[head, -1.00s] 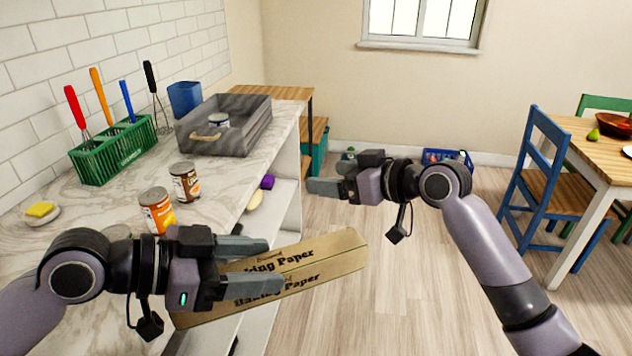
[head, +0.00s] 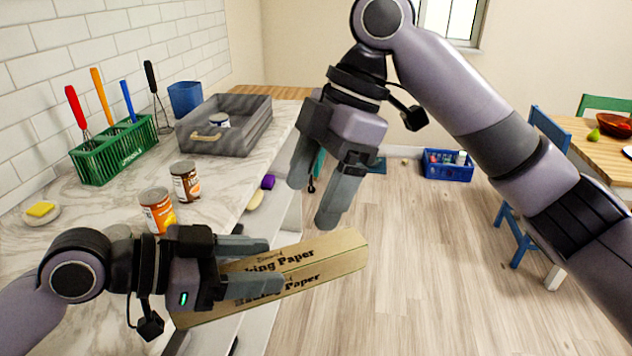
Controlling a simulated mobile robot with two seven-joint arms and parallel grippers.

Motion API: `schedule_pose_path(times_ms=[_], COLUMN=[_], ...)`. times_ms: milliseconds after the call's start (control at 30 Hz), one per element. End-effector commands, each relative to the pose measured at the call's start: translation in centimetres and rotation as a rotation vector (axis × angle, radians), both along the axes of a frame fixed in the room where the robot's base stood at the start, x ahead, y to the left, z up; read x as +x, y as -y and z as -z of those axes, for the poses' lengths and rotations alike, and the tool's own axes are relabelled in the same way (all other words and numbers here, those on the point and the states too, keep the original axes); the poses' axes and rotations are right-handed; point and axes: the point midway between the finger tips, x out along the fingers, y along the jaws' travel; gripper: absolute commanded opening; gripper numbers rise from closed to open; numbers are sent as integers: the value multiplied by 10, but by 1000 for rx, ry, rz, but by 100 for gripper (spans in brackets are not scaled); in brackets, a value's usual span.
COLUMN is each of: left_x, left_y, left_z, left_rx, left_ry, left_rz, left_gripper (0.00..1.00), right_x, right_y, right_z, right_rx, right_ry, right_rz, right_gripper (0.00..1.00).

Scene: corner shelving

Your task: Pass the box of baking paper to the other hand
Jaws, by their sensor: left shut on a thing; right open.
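The box of baking paper (head: 335,257) is a long tan carton with dark lettering, held out past the counter's front edge and slanting up to the right. My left gripper (head: 276,268) is shut on the box of baking paper near its middle, and its fingers cover part of the lettering. My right gripper (head: 316,200) is open and empty. Its fingers point down above the box's right half, and it looks apart from the box, though the gap in depth is hard to judge.
A blue crate (head: 447,166) sits on the floor by the wall. The floor right of the box is clear.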

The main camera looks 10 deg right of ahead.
Motion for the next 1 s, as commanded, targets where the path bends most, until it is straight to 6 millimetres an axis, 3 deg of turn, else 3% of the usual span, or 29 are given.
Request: schedule_pose_path(times_ms=[167, 600, 800, 1000], left_x=[0, 0, 0, 0], left_y=[0, 0, 0, 0], left_z=[-1, -1, -1, -1], left_rx=[-2, -2, -2, -2], left_ry=[1, 1, 1, 1], left_rz=[0, 0, 0, 0], left_gripper=[16, 16, 16, 16], right_x=[-3, -13, -14, -15], right_y=[-6, -35, -42, -43], right_z=[17, 90, 106, 110], right_rx=[-7, -5, -4, -2], right_ry=[-4, -3, -1, -1], right_rz=[-7, -5, -4, -4], right_gripper=[81, 81, 81, 81])
